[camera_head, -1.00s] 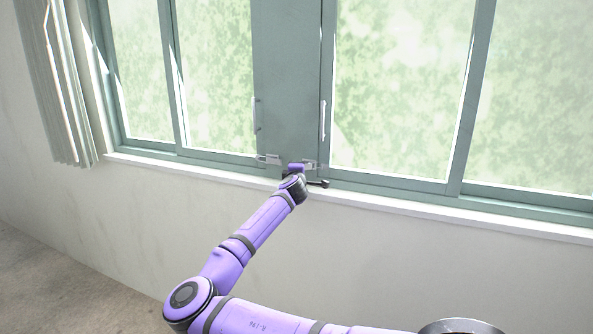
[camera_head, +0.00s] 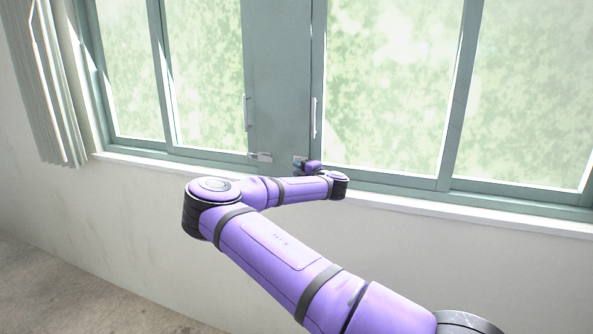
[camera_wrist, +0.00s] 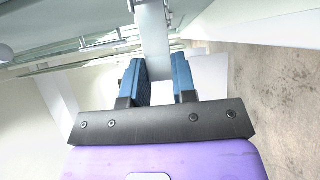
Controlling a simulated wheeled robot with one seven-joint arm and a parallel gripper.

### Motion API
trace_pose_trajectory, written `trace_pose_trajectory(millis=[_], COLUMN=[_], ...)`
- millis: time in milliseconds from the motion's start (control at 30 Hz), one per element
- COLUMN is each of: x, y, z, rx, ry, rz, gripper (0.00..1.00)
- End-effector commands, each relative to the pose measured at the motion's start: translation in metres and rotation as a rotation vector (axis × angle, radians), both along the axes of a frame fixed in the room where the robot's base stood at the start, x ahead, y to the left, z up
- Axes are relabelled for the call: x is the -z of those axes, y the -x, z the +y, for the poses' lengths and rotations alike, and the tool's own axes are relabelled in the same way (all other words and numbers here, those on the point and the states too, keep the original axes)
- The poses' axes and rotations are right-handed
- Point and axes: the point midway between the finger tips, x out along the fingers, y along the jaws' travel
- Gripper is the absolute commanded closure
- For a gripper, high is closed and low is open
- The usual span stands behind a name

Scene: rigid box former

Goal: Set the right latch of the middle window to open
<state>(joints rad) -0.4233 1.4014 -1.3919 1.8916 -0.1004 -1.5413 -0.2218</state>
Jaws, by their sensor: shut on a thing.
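The right latch (camera_head: 299,160) is a small pale metal piece at the bottom right of the grey-green middle panel, partly hidden by my gripper. My gripper (camera_head: 306,165) is at this latch, low against the frame. In the wrist view the blue fingers of my gripper (camera_wrist: 159,76) stand on either side of a pale grey bar (camera_wrist: 153,35) and are shut on it; it appears to be the latch. The exact contact and the latch's setting are hard to see.
Another latch (camera_head: 261,157) sits at the panel's lower left. Upright handles stand on the left (camera_head: 245,112) and right (camera_head: 315,117) of the panel. A white sill (camera_head: 400,199) runs below the frame. Blinds (camera_head: 48,90) hang at far left.

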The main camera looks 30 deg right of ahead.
Motion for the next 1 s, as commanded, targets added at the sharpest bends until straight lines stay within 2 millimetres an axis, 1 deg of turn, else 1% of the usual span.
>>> trace_pose_trajectory(millis=[233,700,733,767,800,833,1000], x=[-0.0015,-0.0015,-0.0016,-0.0016,-0.0015,-0.0013,-0.0008], y=[0.0018,0.0021,0.0021,0.0022,0.0022,0.0023,0.0025], z=[-0.0029,-0.0035,-0.0035,-0.0036,-0.0036,-0.0035,-0.0035], rx=[-0.064,-0.075,-0.075,-0.075,-0.075,-0.075,-0.075], ry=[0.001,0.002,0.002,0.002,0.001,0.001,0.001], rz=[-0.003,-0.002,-0.002,-0.002,-0.002,-0.002,-0.001], gripper=[0.98,0.98,0.7,0.63,0.54,0.49,0.49])
